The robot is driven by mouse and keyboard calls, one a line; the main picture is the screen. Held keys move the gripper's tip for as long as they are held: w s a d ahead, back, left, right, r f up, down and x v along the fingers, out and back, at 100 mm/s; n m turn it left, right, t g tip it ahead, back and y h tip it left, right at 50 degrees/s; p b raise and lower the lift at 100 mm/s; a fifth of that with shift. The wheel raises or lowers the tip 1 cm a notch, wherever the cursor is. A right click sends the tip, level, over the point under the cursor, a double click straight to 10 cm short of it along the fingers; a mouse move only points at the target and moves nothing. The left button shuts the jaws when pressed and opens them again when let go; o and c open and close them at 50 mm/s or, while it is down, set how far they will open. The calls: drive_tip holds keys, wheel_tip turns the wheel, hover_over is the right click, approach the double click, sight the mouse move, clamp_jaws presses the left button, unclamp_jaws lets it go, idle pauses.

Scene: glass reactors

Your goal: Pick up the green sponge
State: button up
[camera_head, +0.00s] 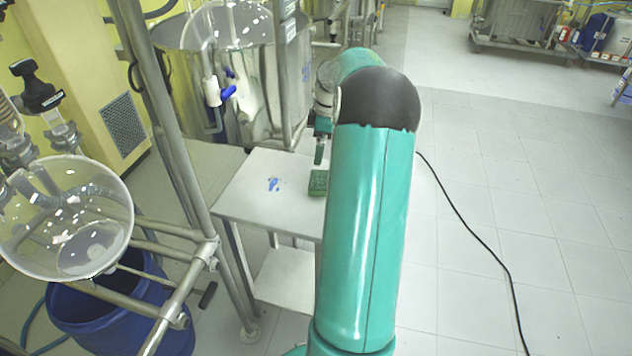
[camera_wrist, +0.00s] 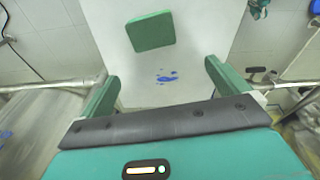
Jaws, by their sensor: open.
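The green sponge (camera_head: 318,182) lies on the white table (camera_head: 262,196), near its right side and partly behind my arm in the head view. In the wrist view the sponge (camera_wrist: 151,31) is a flat green block on the white surface, beyond my fingers and slightly left of centre. My gripper (camera_wrist: 160,80) is open, with one green finger at each side and nothing between them. In the head view my gripper (camera_head: 320,150) hangs above the sponge, apart from it as far as I can tell.
Blue marks (camera_head: 273,184) lie on the table left of the sponge. Metal frame poles (camera_head: 185,165) and a glass vessel (camera_head: 65,218) stand at the left, above a blue barrel (camera_head: 120,310). A steel tank (camera_head: 235,85) stands behind. A black cable (camera_head: 470,230) crosses the open floor at right.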

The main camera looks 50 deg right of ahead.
wheel_tip(320, 180, down, 2)
drive_tip(key=s+d, duration=0.1)
drive_tip(key=d, duration=0.1)
hover_over(320, 179)
drive_tip(key=s, duration=0.1)
drive_tip(key=f, duration=0.7)
drive_tip(key=shift+d, duration=0.2)
drive_tip(key=shift+w+a+f, duration=0.1)
drive_tip(key=shift+w+f, duration=0.05)
drive_tip(key=shift+f, duration=0.9)
drive_tip(key=shift+w+f, duration=0.15)
drive_tip(key=shift+f, duration=0.85)
drive_tip(key=shift+w+a+f, duration=0.1)
drive_tip(key=shift+w+f, duration=0.05)
drive_tip(key=shift+f, duration=0.9)
drive_tip(key=c, duration=0.8)
